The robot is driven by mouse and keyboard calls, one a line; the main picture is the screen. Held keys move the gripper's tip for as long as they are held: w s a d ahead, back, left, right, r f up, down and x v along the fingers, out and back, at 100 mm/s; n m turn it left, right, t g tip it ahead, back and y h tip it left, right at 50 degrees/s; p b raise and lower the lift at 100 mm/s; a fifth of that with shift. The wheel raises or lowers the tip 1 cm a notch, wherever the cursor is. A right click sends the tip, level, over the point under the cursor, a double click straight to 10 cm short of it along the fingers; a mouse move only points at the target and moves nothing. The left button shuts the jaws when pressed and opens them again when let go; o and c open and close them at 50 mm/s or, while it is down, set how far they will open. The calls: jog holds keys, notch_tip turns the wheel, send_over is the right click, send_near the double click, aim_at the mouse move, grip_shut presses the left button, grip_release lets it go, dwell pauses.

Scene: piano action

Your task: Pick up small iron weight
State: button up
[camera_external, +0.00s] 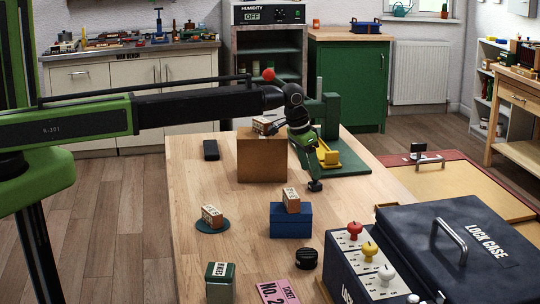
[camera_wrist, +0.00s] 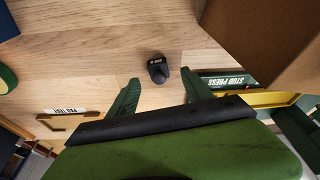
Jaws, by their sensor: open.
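The small iron weight (camera_wrist: 157,70) is a dark, rounded piece with a pale mark on its top, standing on the wooden table. In the wrist view it lies between and just beyond the green fingertips of my gripper (camera_wrist: 160,79), with space on both sides. My gripper is open and empty. In the external view my gripper (camera_external: 311,172) points down over the table, and a small dark shape at its tip looks like the weight (camera_external: 315,186). The fingers partly hide the space above it there.
The brown box (camera_external: 262,160) stands left of my gripper, and the green stud press (camera_external: 345,160) with its yellow part is close behind. A blue box (camera_external: 291,221) bearing a small block stands in front.

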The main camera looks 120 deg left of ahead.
aim_at(314, 181)
jog(key=b+x, duration=0.5)
jog(key=shift+w+a+f, duration=0.1)
jog(key=shift+w+f, duration=0.1)
jog(key=shift+r, duration=0.25)
grip_shut()
